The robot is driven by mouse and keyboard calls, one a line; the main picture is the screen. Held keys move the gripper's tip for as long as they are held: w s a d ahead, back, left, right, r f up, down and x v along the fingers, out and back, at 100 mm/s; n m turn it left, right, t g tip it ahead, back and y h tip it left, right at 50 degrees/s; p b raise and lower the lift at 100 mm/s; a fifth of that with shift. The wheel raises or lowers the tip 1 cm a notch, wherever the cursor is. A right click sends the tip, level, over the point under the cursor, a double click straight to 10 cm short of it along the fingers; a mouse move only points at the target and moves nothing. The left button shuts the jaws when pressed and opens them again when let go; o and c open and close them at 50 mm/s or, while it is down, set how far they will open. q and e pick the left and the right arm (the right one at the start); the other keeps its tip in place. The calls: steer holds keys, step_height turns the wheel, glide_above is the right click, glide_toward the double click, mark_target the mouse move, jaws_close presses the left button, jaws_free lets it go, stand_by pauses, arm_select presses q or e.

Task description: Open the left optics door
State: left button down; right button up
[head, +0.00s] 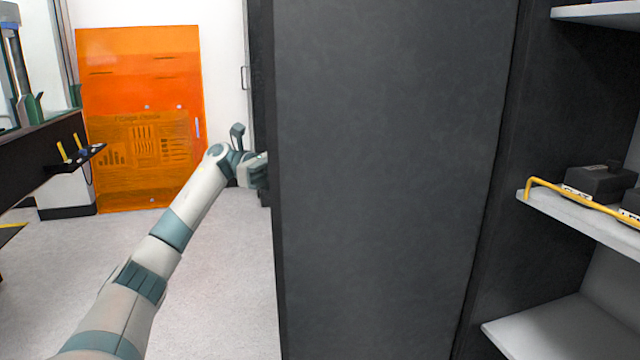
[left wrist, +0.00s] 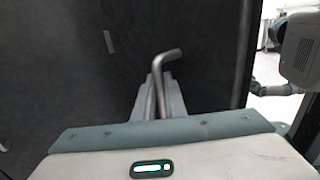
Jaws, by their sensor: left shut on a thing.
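The left optics door, a tall dark grey panel (head: 395,180), fills the middle of the head view and stands swung out, with shelves showing to its right. My left gripper (head: 257,171) reaches past the panel's left edge, and its fingertips are hidden there. In the left wrist view, the fingers of my left gripper (left wrist: 160,95) are shut on a bent metal handle (left wrist: 168,58) on the door's dark face (left wrist: 70,60). My right gripper is in neither view.
An orange translucent panel (head: 140,120) stands at the back left. A small black tray (head: 78,158) juts out at left. Grey floor (head: 215,270) is clear left of the door.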

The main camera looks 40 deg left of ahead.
arm_select(q)
steer(key=shift+w+a, duration=0.15)
steer(key=shift+w, duration=0.15)
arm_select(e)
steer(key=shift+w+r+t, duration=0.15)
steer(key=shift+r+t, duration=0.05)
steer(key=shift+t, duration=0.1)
arm_select(q)
steer(key=c, duration=1.8)
jaws_free()
steer(key=shift+w, duration=0.1)
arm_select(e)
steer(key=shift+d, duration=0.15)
